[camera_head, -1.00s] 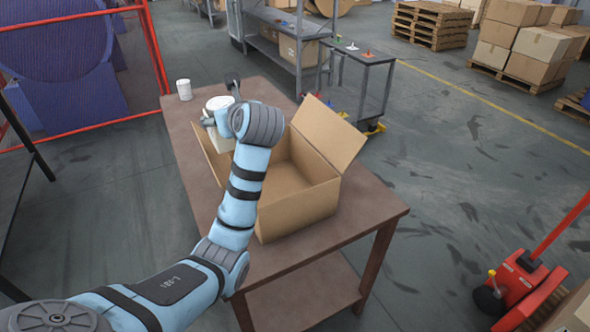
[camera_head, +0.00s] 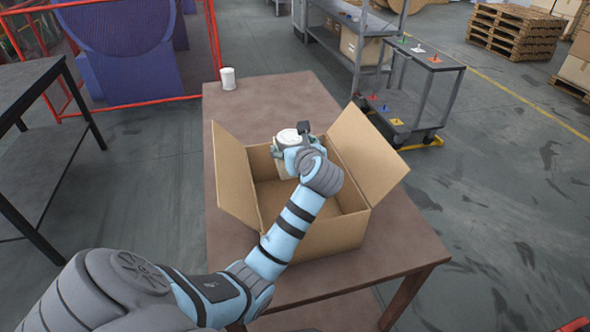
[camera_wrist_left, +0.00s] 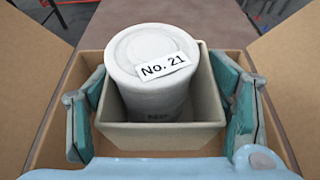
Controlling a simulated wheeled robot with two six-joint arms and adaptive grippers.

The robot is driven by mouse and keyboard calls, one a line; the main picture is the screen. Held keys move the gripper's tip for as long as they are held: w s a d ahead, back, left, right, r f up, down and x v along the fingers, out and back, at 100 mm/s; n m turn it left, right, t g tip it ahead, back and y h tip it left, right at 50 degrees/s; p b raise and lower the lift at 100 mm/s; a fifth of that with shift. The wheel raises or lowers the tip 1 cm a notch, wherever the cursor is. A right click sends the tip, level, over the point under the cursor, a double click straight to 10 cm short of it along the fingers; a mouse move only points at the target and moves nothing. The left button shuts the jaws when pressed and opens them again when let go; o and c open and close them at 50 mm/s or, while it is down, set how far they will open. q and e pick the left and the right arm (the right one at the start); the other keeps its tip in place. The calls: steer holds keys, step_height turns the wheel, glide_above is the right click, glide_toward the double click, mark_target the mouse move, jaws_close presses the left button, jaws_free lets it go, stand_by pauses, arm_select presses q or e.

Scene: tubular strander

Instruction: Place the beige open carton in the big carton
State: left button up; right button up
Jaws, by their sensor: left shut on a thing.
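The beige open carton (camera_wrist_left: 160,136) is a small square open box with a white can (camera_wrist_left: 160,75) marked "No. 21" standing inside it. My left gripper (camera_wrist_left: 162,110) is shut on this carton, with teal fingers against its left and right sides. In the head view the left gripper (camera_head: 296,152) is over the opening of the big carton (camera_head: 318,240), toward its far side. The big carton stands open on the table, flaps spread. How deep the beige carton sits in it is not clear, since my arm hides part. My right gripper is not in view.
The brown table (camera_head: 255,98) has free room behind the big carton. A white cup-like container (camera_head: 228,78) stands at its far left edge. A dark table (camera_head: 45,110) is at left, and a small cart (camera_head: 415,85) stands behind right.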

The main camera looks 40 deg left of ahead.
arm_select(q)
step_height(320, 180, down, 6)
steer(key=shift+r+b, duration=0.25)
steer(key=shift+b, duration=0.2)
steer(key=shift+f+b, duration=0.35)
steer(key=shift+f, duration=0.2)
steer(key=o, duration=1.1)
steer(key=shift+o, duration=0.2)
